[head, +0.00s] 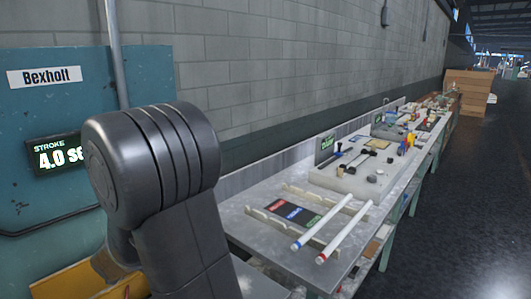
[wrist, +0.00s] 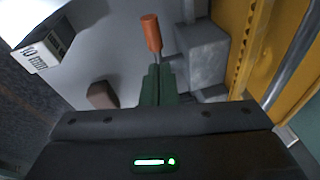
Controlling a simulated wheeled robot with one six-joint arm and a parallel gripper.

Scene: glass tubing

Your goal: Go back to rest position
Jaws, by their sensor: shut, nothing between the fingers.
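My gripper (wrist: 158,84) shows in the wrist view, its two green fingers shut together with nothing held between them. Beyond the fingertips is an orange-capped peg or handle (wrist: 152,33) on a thin grey shaft; it appears apart from the fingers, though the depth is hard to judge. In the head view a dark grey link of my own arm fills the left foreground, and my gripper is hidden there.
A long bench (head: 260,240) runs back along the wall, with two white tubes (head: 345,230) on notched racks. A teal machine (head: 30,205) stands left. The wrist view shows a grey block (wrist: 200,55), a brown block (wrist: 102,95) and yellow framework (wrist: 243,40). Open floor lies right.

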